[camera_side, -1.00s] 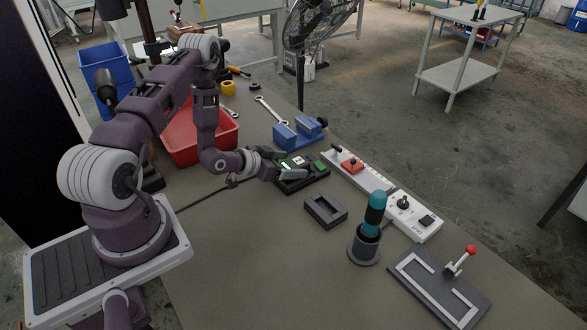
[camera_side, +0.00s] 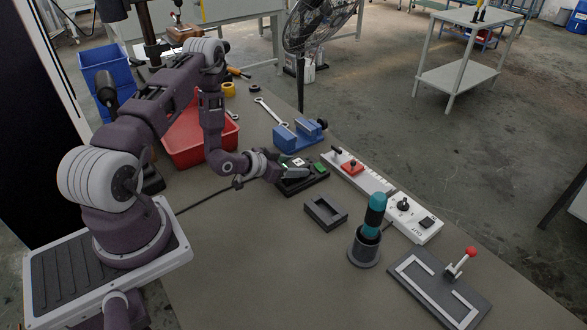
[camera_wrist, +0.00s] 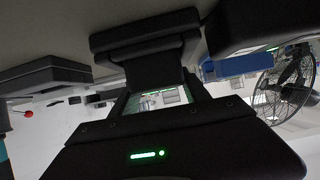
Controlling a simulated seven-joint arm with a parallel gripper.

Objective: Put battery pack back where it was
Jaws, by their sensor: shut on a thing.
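My gripper (camera_side: 291,166) is low over a black unit (camera_side: 312,183) on the bench, with its jaws closed. The battery pack is mostly hidden between the jaws, and only a small greenish patch shows there. In the wrist view a dark body with a lit green bar (camera_wrist: 148,155) fills the bottom. I cannot tell whether this body is the pack or part of the gripper. The black unit has a pale square and a green part on top. Whether the pack touches it is hidden. An empty black tray (camera_side: 341,219) with a recess lies in front, apart from the gripper.
A blue vise (camera_side: 298,135) and a red bin (camera_side: 195,152) stand behind. The front-left bench is clear.

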